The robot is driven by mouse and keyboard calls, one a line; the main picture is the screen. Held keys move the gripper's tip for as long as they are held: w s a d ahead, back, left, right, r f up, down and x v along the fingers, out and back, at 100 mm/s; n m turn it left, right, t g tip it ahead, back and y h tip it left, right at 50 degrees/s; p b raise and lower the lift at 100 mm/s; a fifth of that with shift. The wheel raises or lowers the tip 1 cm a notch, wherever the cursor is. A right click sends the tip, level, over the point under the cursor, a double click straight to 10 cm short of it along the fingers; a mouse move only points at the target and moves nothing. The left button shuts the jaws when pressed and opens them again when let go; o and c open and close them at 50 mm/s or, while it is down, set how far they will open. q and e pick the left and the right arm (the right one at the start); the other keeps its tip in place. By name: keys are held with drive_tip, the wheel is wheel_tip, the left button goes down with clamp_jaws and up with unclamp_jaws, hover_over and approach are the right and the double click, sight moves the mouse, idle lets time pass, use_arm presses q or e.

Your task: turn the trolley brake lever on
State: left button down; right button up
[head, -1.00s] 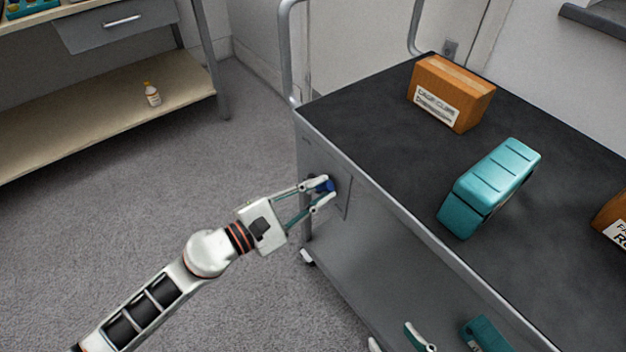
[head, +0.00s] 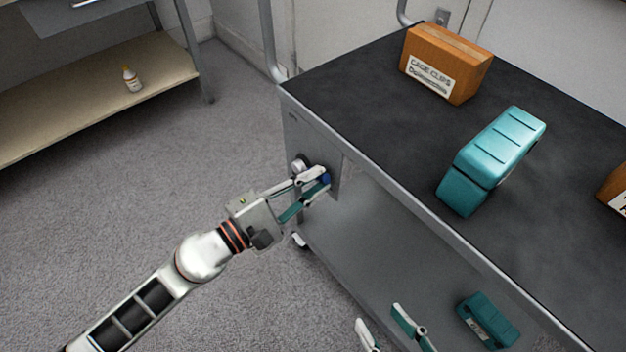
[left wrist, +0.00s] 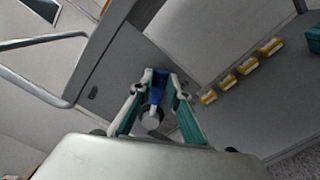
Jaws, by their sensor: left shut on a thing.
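The grey trolley (head: 420,235) with a black top stands at the right in the head view. The brake lever has a blue grip (head: 325,178) and a round silver hub (head: 299,165) on the trolley's near end panel. My left gripper (head: 318,184) is shut on the blue grip, its fingers on either side and partly covering it. In the left wrist view the blue grip (left wrist: 157,90) sits between the fingertips, with the silver hub (left wrist: 151,118) nearer the camera. My right gripper (head: 385,322) is open and empty at the bottom of the head view, beside the trolley.
On the trolley top are an orange-brown box (head: 447,65), a teal case (head: 493,160) and part of another box (head: 614,190). A teal item (head: 488,320) shows lower down. A shelf (head: 80,110) with a small bottle (head: 131,79) stands left. The floor between is clear.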

use_arm(q)
drive_tip(key=c, duration=1.9)
unclamp_jaws()
drive_tip(key=shift+f, duration=0.1)
drive_tip(key=v, duration=1.2)
